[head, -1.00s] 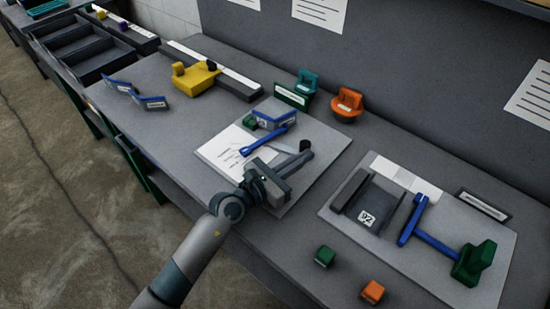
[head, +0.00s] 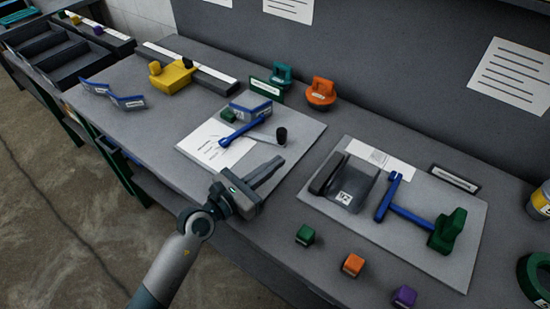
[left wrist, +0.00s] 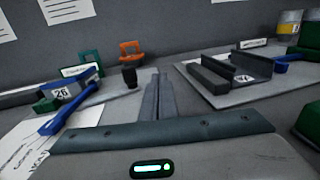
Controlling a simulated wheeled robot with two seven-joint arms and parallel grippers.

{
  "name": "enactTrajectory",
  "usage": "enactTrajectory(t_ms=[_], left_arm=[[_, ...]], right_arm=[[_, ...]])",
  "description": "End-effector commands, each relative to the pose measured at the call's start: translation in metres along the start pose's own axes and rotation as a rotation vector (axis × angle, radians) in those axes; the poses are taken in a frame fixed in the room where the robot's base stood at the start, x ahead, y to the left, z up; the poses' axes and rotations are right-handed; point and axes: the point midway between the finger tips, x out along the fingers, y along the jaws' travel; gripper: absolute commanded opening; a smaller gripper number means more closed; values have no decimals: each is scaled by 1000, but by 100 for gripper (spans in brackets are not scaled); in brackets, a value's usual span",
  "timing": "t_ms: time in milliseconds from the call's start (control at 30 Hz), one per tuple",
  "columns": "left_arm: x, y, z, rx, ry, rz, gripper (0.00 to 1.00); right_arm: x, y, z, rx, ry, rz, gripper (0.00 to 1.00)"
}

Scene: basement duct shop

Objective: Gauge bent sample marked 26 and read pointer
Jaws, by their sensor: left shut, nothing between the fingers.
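A blue-edged bent sample marked 26 (head: 250,110) stands at the back of the left mat (head: 303,140); its label reads clearly in the left wrist view (left wrist: 62,94). A green block (head: 228,116) is beside it. A blue bar (head: 243,130) lies in front of it, and a dark cylinder (head: 281,136) stands to its right. My left gripper (head: 278,166) is shut and empty over the near right part of this mat, apart from the cylinder; its fingers (left wrist: 157,88) show in the left wrist view. I cannot make out a pointer. My right gripper is out of view.
The right mat (head: 450,270) holds a grey channel (head: 350,190) with a label, a blue T-shaped bar (head: 405,211) and a green block (head: 447,230). Small green (head: 305,235), orange (head: 353,264) and purple (head: 404,296) cubes sit along the front. A yellow fixture (head: 172,76) stands at back left.

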Motion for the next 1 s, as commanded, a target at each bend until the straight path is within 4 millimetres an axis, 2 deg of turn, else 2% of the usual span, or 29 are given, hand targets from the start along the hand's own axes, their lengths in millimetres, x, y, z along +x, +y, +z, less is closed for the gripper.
enactTrajectory(t_ms=[33,400,1000], left_arm=[[-6,-4,-2,-1,0,1,0],[-46,-30,-2,-1,0,1,0],[-51,-33,-1,-1,0,0,0]], right_arm=[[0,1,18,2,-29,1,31],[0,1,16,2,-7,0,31],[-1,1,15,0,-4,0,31]])
